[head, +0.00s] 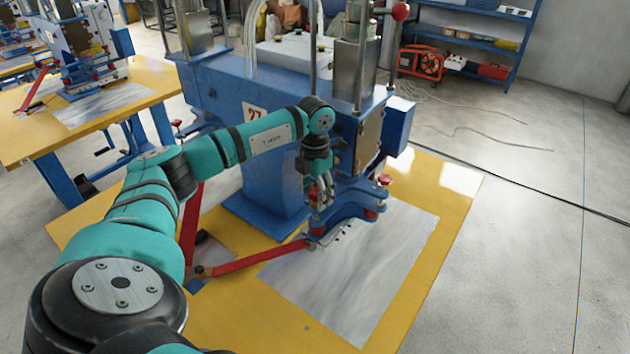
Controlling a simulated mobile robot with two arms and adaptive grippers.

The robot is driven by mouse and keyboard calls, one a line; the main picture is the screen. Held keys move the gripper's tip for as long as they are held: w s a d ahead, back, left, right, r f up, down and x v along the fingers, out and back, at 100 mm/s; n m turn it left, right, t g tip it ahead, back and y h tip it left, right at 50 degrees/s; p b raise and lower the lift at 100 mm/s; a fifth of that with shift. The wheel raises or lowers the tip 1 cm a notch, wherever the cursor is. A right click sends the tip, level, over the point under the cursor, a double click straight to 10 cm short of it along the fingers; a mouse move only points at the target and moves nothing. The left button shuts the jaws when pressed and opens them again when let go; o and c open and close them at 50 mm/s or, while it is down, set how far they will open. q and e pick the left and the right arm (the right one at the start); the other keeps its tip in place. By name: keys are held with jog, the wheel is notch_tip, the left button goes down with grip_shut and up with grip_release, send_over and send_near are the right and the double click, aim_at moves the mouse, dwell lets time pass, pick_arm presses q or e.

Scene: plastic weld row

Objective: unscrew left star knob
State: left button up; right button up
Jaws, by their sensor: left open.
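The blue welding machine (262,120) stands on a yellow table. A blue clamp bar (350,203) sits low at its front, over a grey metal plate (375,270). A red star knob (385,180) shows at the right end of the bar. My left gripper (323,195) points down over the left end of the bar, with its fingers open. Small red bits show around the fingers, where the left star knob is mostly hidden; I cannot tell if the fingers touch it. My right gripper is not in view.
A red lever arm (258,257) reaches across the table left of the clamp bar. A similar machine (85,40) stands on another yellow table (110,105) at the back left. A black cable (520,185) lies on the open floor at right.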

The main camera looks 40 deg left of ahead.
pick_arm(q)
jog(key=m+b, duration=0.1)
jog(key=m, duration=0.2)
jog(key=m+b, duration=0.1)
jog(key=m, duration=0.5)
jog(key=shift+w, duration=0.1)
jog(key=m, duration=0.6)
jog(key=shift+d+m+b, duration=0.1)
jog(key=shift+m+b, duration=0.2)
jog(key=shift+b, duration=0.1)
jog(key=m, duration=0.4)
